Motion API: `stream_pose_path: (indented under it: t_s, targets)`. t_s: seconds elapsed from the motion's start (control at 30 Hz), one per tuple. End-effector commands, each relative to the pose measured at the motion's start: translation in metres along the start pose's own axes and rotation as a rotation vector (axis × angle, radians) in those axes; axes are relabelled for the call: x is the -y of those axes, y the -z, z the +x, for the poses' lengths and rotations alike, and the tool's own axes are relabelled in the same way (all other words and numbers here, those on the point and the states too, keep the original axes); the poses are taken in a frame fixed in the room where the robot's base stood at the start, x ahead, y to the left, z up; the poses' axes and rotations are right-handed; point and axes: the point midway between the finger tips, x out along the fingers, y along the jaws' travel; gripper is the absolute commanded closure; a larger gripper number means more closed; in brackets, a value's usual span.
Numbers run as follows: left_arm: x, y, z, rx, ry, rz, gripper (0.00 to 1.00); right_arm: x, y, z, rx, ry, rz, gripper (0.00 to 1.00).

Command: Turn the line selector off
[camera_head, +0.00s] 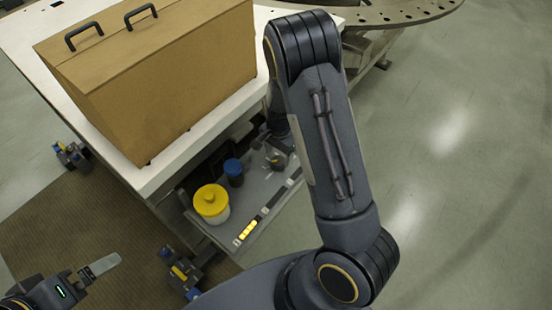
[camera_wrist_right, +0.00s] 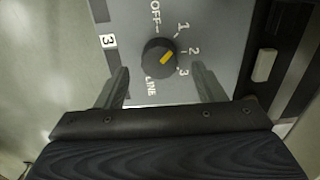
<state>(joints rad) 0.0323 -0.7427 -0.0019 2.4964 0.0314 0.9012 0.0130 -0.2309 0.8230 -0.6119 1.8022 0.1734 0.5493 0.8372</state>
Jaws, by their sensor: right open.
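The line selector (camera_wrist_right: 158,57) is a round dark knob with a yellow pointer mark on a grey panel in the right wrist view. OFF, 1, 2 and 3 are printed around it, with LINE below. The yellow mark slants up and right, roughly toward 1. My right gripper (camera_wrist_right: 163,86) is open, its fingers below and to either side of the knob in the picture; contact is not visible. In the head view my right arm hides the selector. My left gripper (camera_head: 102,266) is at the lower left, away from the table; its finger gap is unclear.
A large brown box (camera_head: 165,85) with two black handles stands on the white table (camera_head: 150,178). Below, a grey shelf (camera_head: 262,190) holds a yellow-lidded jar (camera_head: 211,203) and a blue-lidded jar (camera_head: 233,172). A perforated round plate (camera_head: 400,12) is at the top right. Open floor lies right.

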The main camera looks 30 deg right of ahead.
Motion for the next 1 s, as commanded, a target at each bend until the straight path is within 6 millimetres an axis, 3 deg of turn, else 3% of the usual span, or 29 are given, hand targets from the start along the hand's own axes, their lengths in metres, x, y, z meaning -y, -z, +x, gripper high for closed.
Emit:
stream_pose_path:
  t_s: [0.2, 0.57, 0.9, 1.0]
  targets:
    - [-0.001, 0.001, -0.002, 0.000, 0.000, 0.000, 0.00, -0.001, 0.000, 0.027, 0.002, -0.002, 0.000, 0.37]
    - [-0.001, 0.001, -0.002, 0.000, 0.000, 0.000, 0.00, 0.000, -0.001, 0.033, 0.001, 0.001, -0.001, 0.37]
    - [-0.001, 0.001, -0.002, 0.000, 0.000, 0.000, 0.00, 0.000, -0.001, 0.033, 0.001, 0.001, -0.002, 0.82]
    - [-0.001, 0.001, -0.002, 0.000, 0.000, 0.000, 0.00, 0.000, -0.001, 0.033, 0.001, 0.001, -0.003, 0.82]
